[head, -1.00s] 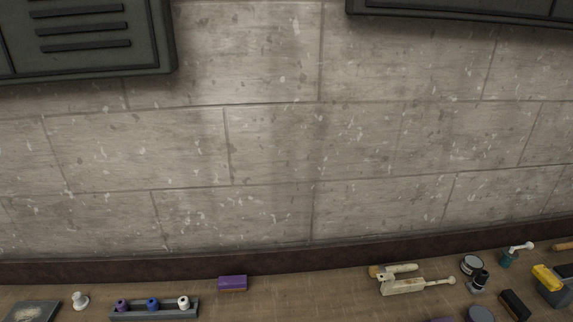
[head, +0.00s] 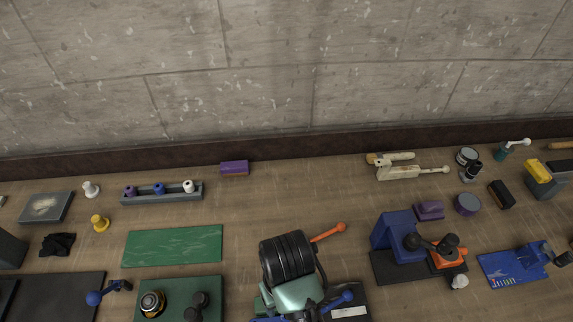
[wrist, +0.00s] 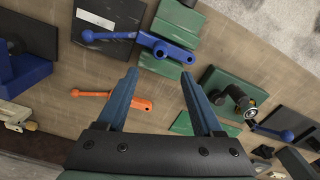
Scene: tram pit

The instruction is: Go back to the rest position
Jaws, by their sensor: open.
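My gripper (wrist: 160,74) shows in the wrist view with its two blue-grey fingers spread apart and nothing between them. It hangs above the workbench (head: 270,205). Beyond and around the fingers are an orange lever (wrist: 112,97), a blue lever (wrist: 140,39) and a green plate (wrist: 200,120). In the head view my arm, a black ribbed joint and a pale green link, rises at the bottom centre; my fingers cannot be made out there. The orange lever (head: 328,232) and blue lever (head: 340,298) show beside the arm.
A grey rack (head: 165,198) with three spools, a purple box (head: 234,168) and a green mat (head: 173,246) lie to the left. A blue block fixture (head: 395,233), a blue plate (head: 505,267) and several small tools lie to the right. A concrete wall (head: 270,70) stands behind.

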